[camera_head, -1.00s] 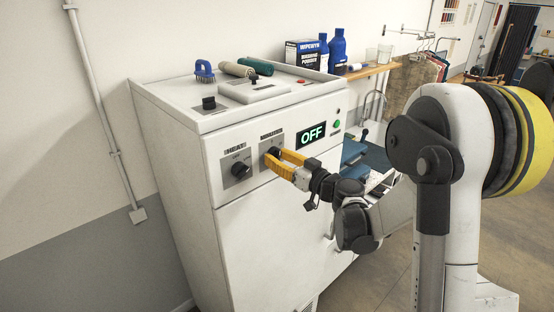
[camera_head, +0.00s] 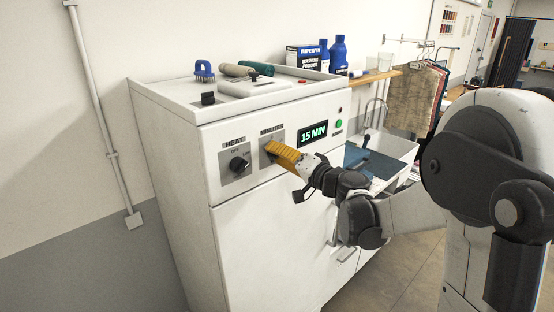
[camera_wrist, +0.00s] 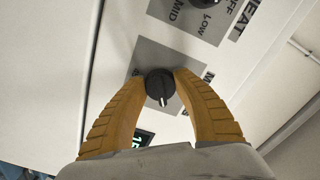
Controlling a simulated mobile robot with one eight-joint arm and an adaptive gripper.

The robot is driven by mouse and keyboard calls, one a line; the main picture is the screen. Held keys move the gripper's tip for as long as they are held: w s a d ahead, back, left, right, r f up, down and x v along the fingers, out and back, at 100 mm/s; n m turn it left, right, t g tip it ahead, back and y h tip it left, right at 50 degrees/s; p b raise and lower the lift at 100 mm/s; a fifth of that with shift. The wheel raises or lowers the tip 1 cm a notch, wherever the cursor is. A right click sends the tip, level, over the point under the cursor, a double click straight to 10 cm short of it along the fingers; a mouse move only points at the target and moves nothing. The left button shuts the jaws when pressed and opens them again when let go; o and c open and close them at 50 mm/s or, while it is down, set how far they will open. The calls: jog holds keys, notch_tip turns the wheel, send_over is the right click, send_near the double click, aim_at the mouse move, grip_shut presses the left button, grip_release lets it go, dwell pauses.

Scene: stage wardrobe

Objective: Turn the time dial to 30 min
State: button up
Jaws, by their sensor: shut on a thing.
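The time dial (camera_wrist: 159,84) is a round black knob under the MINUTES label on the front of a white machine (camera_head: 262,240). My gripper (camera_head: 272,150) has its yellow fingers shut on the dial; the wrist view shows one finger on each side of it. In the head view the fingers mostly hide the dial. The display (camera_head: 313,134) beside it reads "15 MIN" in green.
The black HEAT dial (camera_head: 238,164) is just left of the time dial. A green button (camera_head: 339,125) is right of the display. A sink (camera_head: 385,155) is at the right.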

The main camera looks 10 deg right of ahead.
jog(key=m+b, duration=0.2)
jog(key=m, duration=0.6)
jog(key=m+b, duration=0.1)
jog(key=m, duration=0.3)
jog(key=shift+r+b, duration=0.25)
jog(key=shift+b, duration=0.1)
jog(key=shift+m, duration=0.3)
jog(key=o, duration=1.2)
jog(key=shift+a, duration=0.1)
jog(key=v, duration=1.2)
